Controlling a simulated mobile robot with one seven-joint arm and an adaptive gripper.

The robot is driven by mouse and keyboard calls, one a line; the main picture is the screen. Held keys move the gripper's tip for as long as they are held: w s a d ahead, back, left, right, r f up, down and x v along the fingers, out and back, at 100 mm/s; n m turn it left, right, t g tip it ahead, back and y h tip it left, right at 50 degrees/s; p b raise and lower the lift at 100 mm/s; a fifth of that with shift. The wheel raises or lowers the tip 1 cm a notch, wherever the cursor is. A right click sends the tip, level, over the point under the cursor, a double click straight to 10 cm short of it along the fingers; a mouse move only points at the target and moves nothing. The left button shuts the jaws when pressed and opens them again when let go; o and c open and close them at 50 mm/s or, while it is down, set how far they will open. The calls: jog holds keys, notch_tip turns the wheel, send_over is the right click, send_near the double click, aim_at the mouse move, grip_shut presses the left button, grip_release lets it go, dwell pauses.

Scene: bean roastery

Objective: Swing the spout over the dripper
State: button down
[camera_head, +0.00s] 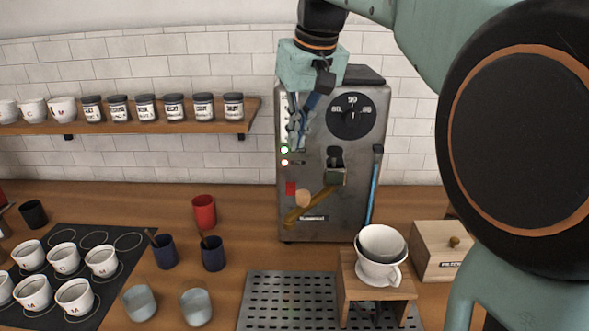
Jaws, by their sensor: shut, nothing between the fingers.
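A brass-coloured tube that looks like the spout (321,198) sits low on the front of the grey metal machine (345,225), slanting down to the left. Its free end is left of the dripper, not above it. The white dripper (381,268) rests on a wooden stand (372,292) in front of the machine, to the right. My gripper (297,141) points down in front of the machine's upper left face, above the spout. It is shut and empty. Whether its fingertips touch the machine is unclear. My gripper partly covers the machine's left edge.
A dial (351,116), a dark tap-like fitting (335,168) and a blue vertical tube (376,185) are on the machine front. A perforated drip tray (275,298) lies before it. A red cup (204,211) and blue cups (165,252) stand left. A wooden box (430,240) stands right.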

send_over(313, 198)
jog(key=w+a, duration=0.3)
jog(key=a, duration=0.2)
notch_tip(313, 198, down, 9)
jog(key=shift+s+d+f, duration=0.1)
jog(key=shift+s+d, duration=0.2)
jog(key=shift+s, duration=0.3)
jog(key=shift+s+d+f, duration=0.1)
jog(key=shift+s+d, duration=0.15)
jog(key=shift+s, duration=0.3)
jog(key=shift+s+d+f, duration=0.1)
jog(key=shift+s+d, duration=0.2)
jog(key=shift+s, duration=0.3)
jog(key=shift+s+d, duration=0.1)
